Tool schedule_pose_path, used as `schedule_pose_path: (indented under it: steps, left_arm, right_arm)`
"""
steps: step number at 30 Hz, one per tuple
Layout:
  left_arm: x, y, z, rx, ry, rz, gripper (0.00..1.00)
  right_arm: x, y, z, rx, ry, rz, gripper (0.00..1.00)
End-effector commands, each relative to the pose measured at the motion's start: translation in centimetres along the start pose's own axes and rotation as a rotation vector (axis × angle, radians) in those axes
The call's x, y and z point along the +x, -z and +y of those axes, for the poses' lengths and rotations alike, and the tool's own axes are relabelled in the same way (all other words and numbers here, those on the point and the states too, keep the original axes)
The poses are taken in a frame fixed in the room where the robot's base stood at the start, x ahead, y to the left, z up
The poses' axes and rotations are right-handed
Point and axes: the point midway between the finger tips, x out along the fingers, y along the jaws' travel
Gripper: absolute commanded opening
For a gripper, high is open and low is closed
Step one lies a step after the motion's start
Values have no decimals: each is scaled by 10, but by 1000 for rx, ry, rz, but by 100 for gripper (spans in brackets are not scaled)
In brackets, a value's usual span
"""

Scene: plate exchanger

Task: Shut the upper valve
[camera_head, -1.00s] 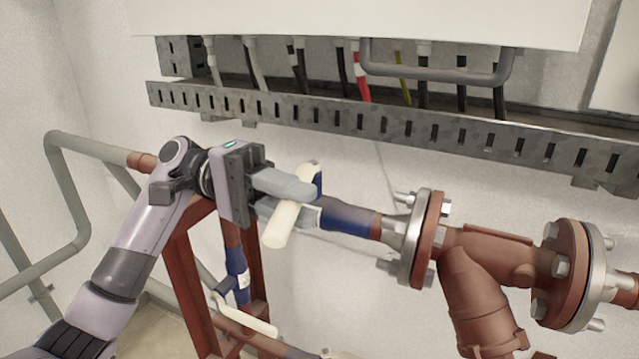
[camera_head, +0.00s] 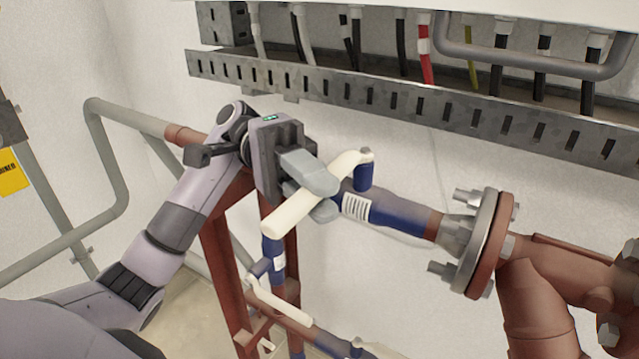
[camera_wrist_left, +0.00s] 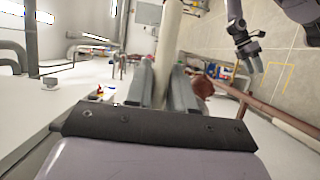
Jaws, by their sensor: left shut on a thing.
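The upper valve (camera_head: 395,212) is a blue fitting with a white label, on a pipe left of a bolted flange. A short blue stem (camera_head: 364,178) rises from it and carries a cream bar handle (camera_head: 338,174). The handle slants from the stem down left, towards me, at an angle to the pipe. My left gripper (camera_head: 315,190) is shut on the middle of the handle, with one grey finger on each side. In the left wrist view the handle (camera_wrist_left: 169,42) runs between the fingers.
A lower valve with a cream handle (camera_head: 282,304) sits below, near a red-brown frame (camera_head: 222,265). A slotted metal cable tray (camera_head: 370,97) runs above the gripper. The flange (camera_head: 487,243) stands to the right. A grey pipe (camera_head: 105,165) bends at the left.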

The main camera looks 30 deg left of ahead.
Motion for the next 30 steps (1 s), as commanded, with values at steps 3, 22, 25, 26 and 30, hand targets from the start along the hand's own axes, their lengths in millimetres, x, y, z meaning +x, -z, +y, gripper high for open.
schedule_pose_path:
  steps: [3,22,25,26,30]
  left_arm:
    - [-1,0,1,1,-2,-1,0]
    - [-4,0,0,1,-1,1,44]
    - [-16,0,0,0,1,2,44]
    - [-20,1,-1,0,0,3,44]
    - [-42,0,0,0,0,3,44]
  right_arm:
    - [0,0,0,0,0,0,43]
    - [1,-1,0,0,0,0,43]
    - [2,-3,0,0,0,0,43]
    - [3,-4,0,0,0,0,43]
    - [6,-7,0,0,0,0,43]
